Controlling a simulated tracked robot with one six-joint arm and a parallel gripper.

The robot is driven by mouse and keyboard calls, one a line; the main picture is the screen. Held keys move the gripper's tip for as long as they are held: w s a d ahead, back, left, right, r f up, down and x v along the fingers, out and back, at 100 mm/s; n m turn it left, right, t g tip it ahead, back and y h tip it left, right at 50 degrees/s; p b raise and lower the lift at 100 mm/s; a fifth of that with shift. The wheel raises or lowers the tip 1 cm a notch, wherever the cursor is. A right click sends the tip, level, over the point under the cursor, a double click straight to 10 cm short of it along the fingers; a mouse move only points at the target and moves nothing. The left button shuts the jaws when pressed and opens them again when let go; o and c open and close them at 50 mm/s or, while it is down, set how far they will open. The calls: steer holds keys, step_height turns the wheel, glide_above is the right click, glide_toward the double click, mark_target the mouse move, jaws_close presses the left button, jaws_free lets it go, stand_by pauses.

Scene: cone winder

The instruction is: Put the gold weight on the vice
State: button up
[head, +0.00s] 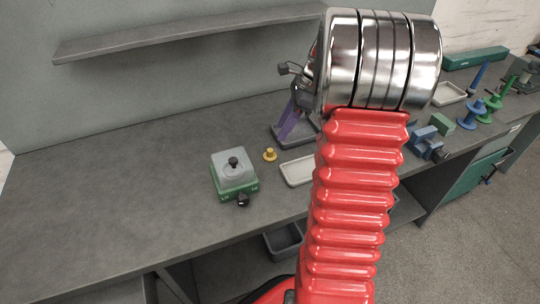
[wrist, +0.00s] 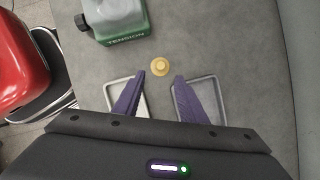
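The small gold weight (head: 270,155) stands on the grey bench, just right of the green-and-grey tension box. It also shows in the wrist view (wrist: 160,66), just beyond and between my fingertips. My gripper (head: 288,122) has purple fingers pointing down; in the wrist view its two fingers (wrist: 160,76) are apart with nothing between them. I cannot tell its exact height above the bench. The blue vice (head: 428,142) stands on the bench to the right, past my red arm, which partly blocks the view around it.
The tension box (head: 234,172), also in the wrist view (wrist: 115,20), stands close to the weight. A pale tray (head: 297,172) and a dark tray (head: 284,138) lie right of it. A green block (head: 441,124) and spools (head: 470,116) are near the vice. The bench's left is clear.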

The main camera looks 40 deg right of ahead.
mark_target(270, 150)
steer(key=shift+x, duration=2.2)
steer(key=shift+x, duration=2.6)
steer(key=shift+d, duration=0.1)
jaws_close()
